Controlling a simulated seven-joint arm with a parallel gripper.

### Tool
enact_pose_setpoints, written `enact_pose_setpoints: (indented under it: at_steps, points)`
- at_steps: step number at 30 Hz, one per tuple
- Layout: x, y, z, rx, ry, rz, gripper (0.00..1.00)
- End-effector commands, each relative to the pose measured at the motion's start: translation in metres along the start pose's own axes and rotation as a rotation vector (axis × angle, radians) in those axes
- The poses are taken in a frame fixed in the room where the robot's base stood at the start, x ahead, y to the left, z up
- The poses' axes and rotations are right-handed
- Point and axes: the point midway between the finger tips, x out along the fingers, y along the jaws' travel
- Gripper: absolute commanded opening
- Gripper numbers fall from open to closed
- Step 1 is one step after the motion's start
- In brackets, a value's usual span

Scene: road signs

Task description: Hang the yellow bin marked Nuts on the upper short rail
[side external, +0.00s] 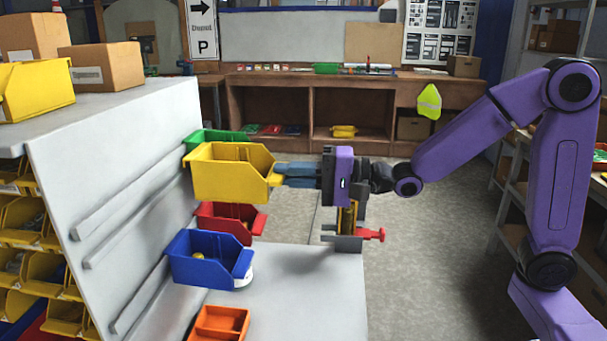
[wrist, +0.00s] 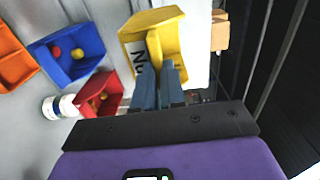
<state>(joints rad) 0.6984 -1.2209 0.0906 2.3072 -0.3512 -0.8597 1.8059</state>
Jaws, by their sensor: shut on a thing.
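The yellow bin (side external: 228,178) is held in the air by its front lip, upright, in front of the grey panel. In the wrist view the yellow bin (wrist: 165,30) shows a white label reading "Nu", the rest covered by the fingers. My gripper (side external: 278,176) is shut on the bin's lip from the right; its blue fingers (wrist: 158,75) also show in the wrist view. The sloping panel (side external: 60,170) carries several long rails (side external: 135,203). The bins hide part of the panel's right side, and I cannot clearly make out which rail is the upper short one.
A green bin (side external: 210,136) shows behind the yellow one. A red bin (side external: 228,222), a blue bin (side external: 205,262) and an orange bin (side external: 218,322) are below. A vise (side external: 347,243) with a red handle stands at the bench's right edge. Boxes (side external: 105,66) sit on top left.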

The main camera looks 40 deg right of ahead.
Motion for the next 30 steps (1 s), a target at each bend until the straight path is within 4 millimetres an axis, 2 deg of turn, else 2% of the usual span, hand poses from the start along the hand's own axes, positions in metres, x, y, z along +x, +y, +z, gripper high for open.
enact_pose_setpoints:
  at_steps: [30]
  points:
    - [0.075, 0.000, 0.000, 0.000, 0.000, -0.003, 0.00]
